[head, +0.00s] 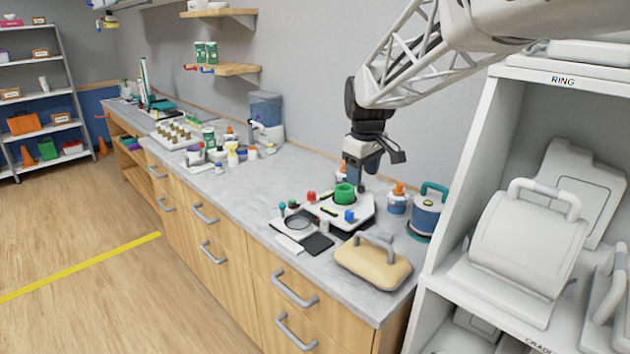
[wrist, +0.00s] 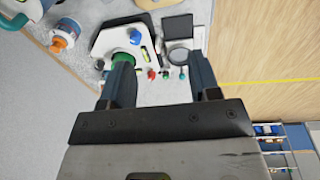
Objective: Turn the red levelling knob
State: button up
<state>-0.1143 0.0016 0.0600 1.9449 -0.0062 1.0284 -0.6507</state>
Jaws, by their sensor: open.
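The red knob (head: 311,197) shows at the left back side of a white levelling plate (head: 328,213) on the counter. It also shows in the wrist view (wrist: 151,74), small, in the gap between my fingertips. The plate carries a larger green round part (head: 345,193) and a blue knob (head: 350,216). My gripper (head: 360,182) is above the counter near the green part, pointing down. In the wrist view my gripper (wrist: 160,76) is open with nothing between its fingers. The left finger overlaps the green part (wrist: 121,59) in the picture; contact cannot be told.
A round glass dish (head: 298,223) and a dark square tile (head: 317,243) lie left of the plate. A tan handled block (head: 373,262) is in front. An orange-topped bottle (head: 397,200) and a blue canister (head: 427,213) stand right, beside the white shelf (head: 455,250).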

jog(key=w+a+f+n, duration=0.2)
jog(key=w+a, duration=0.1)
jog(key=w, duration=0.4)
jog(key=w+a+f+n, duration=0.1)
jog(key=w+a+f, duration=0.2)
jog(key=w, duration=0.4)
jog(key=n+g, duration=0.1)
jog(key=n, duration=0.3)
send_over(311, 193)
notch_tip(311, 193, down, 9)
jog(key=shift+r, duration=0.2)
jog(key=shift+f, duration=0.1)
jog(key=shift+f, duration=3.85)
jog(key=c, duration=0.9)
